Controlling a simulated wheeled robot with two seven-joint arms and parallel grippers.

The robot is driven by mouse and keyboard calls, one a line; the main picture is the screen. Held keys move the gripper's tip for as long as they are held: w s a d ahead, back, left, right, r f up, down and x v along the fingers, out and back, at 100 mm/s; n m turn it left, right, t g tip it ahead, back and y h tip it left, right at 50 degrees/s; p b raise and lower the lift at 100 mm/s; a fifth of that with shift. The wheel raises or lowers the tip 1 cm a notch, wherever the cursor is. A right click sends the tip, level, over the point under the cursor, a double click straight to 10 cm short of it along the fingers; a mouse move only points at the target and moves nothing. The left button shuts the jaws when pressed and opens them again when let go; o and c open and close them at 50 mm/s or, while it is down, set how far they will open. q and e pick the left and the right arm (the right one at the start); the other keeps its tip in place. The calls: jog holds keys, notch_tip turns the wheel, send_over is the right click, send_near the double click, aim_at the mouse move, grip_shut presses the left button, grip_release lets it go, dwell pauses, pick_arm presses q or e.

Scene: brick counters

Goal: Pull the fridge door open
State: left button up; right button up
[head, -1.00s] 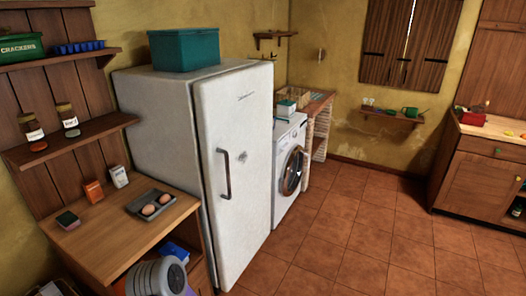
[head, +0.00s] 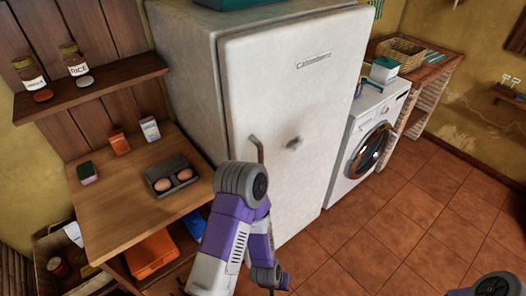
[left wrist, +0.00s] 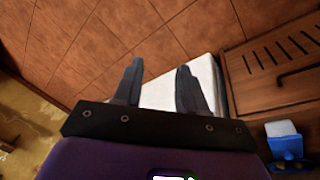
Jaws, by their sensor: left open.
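The white fridge (head: 190,60) stands in the middle of the head view. Its door (head: 290,100) looks shut, with no gap seen at its edge. The top of the dark door handle (head: 257,147) shows on the door's left side; my left arm hides the lower part. My left gripper (left wrist: 158,75) shows in the left wrist view, with its two dark fingers apart and nothing held. A white surface (left wrist: 200,75), probably the fridge, lies beyond the fingers. I cannot make out the handle between them. My right gripper is not in view.
A wooden counter (head: 110,205) with an egg tray (head: 172,175) adjoins the fridge on the left. A washing machine (head: 367,140) stands to its right. The tiled floor (head: 380,235) in front is clear. A teal box (head: 240,3) sits on top of the fridge.

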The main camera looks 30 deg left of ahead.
pick_arm(q)
jog(key=w+a+r+n+t+y+p, duration=0.1)
jog(key=w+a+r+t+y+p, duration=0.1)
jog(key=w+a+r+t+y, duration=0.4)
jog(key=n+t+y+p, duration=0.2)
jog(key=n+y+p, duration=0.2)
jog(key=n+y, duration=0.5)
send_near(261, 162)
jog(key=w+a+f+m+y, duration=0.2)
jog(key=w+a, duration=0.1)
jog(key=x, duration=0.6)
jog(key=shift+w+a+f+b, duration=0.25)
jog(key=shift+w+f+b, duration=0.05)
jog(key=shift+b, duration=0.1)
jog(key=shift+c, duration=0.5)
grip_shut()
